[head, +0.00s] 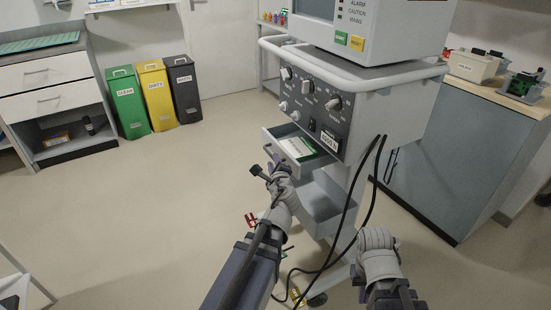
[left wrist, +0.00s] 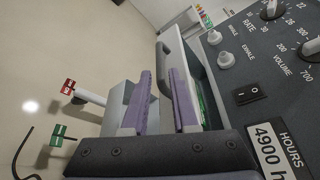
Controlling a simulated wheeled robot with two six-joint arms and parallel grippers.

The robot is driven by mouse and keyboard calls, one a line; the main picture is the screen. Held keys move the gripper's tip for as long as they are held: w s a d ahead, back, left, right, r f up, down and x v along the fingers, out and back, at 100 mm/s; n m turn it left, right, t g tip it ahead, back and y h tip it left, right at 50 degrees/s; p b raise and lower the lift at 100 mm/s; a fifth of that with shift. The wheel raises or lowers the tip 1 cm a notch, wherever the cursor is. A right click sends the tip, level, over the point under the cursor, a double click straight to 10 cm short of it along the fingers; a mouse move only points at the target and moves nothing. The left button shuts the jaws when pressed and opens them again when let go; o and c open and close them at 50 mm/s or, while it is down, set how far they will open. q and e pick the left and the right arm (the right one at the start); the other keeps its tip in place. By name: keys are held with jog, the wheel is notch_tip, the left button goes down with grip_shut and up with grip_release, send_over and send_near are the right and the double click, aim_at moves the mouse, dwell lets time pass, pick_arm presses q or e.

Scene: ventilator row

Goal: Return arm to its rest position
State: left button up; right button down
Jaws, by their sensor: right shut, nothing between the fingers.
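My left gripper (head: 268,172) is in front of the ventilator cart's open drawer (head: 292,153). In the left wrist view its two purple fingers (left wrist: 165,102) stand apart, one near the drawer's front (left wrist: 172,52); I cannot tell whether they touch it. A green and white item (head: 300,147) lies in the drawer. My right arm (head: 378,255) shows at the lower right of the head view, beside the cart's black cables. Its fingers are hidden.
The ventilator cart (head: 385,95) carries a monitor (head: 365,35). Black cables (head: 350,215) hang at its side down to the floor. A cabinet (head: 440,165) stands at the right. Green, yellow and black bins (head: 155,92) stand at the back left. The floor on the left is clear.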

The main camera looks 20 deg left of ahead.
pick_arm(q)
jog(key=shift+v, duration=1.15)
pick_arm(e)
jog(key=shift+s+d+r, duration=0.2)
jog(key=shift+s+d, duration=0.05)
jog(key=shift+d, duration=0.2)
pick_arm(q)
jog(key=shift+f, duration=0.1)
